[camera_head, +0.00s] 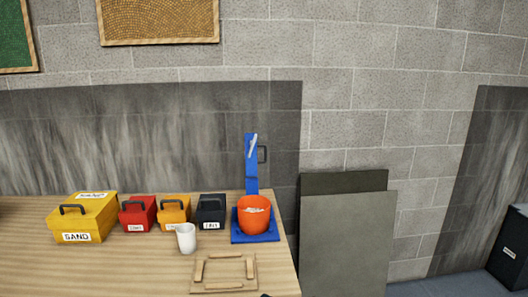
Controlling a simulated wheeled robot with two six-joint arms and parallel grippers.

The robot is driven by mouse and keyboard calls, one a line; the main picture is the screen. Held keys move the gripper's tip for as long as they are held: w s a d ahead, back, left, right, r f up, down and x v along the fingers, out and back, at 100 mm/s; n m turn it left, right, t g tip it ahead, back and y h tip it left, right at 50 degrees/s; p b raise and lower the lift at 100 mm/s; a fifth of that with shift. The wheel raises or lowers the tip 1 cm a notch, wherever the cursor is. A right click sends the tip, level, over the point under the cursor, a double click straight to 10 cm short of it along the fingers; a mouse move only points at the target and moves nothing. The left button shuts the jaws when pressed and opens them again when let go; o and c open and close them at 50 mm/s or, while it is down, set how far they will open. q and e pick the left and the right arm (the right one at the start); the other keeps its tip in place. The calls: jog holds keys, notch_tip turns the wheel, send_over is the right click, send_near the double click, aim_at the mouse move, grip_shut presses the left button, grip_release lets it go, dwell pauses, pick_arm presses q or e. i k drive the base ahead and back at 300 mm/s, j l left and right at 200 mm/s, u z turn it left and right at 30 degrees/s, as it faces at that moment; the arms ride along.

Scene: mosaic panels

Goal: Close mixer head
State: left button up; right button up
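A blue mixer (251,182) stands at the right end of the wooden table. Its blue head (250,152) points up, tilted open, with a pale tool on it and a dark handle at its right side. An orange bowl (253,221) with pale contents sits on the blue base (239,238), below the raised head. Neither of my grippers can be made out. A tiny dark tip shows at the bottom edge, too little to identify.
On the table (110,270) stand a yellow box (85,225), a red box (137,218), an orange box (173,213), a dark box (210,215) and a white cup (185,240). A wooden frame (223,284) lies in front of the mixer. Panels (348,240) lean right of the table.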

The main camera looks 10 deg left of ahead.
aim_at(252, 163)
jog(key=i+l+u, duration=0.2)
jog(key=l, duration=0.2)
jog(key=i+l+u, duration=0.25)
jog(key=l, duration=0.15)
jog(key=l+u, duration=0.2)
jog(key=l, duration=0.2)
jog(key=i+l+u, duration=0.1)
jog(key=l+u, duration=0.15)
jog(key=l, duration=0.2)
jog(key=i+l, duration=0.1)
jog(key=l, duration=0.35)
jog(key=i+l+z, duration=0.15)
jog(key=l, duration=0.35)
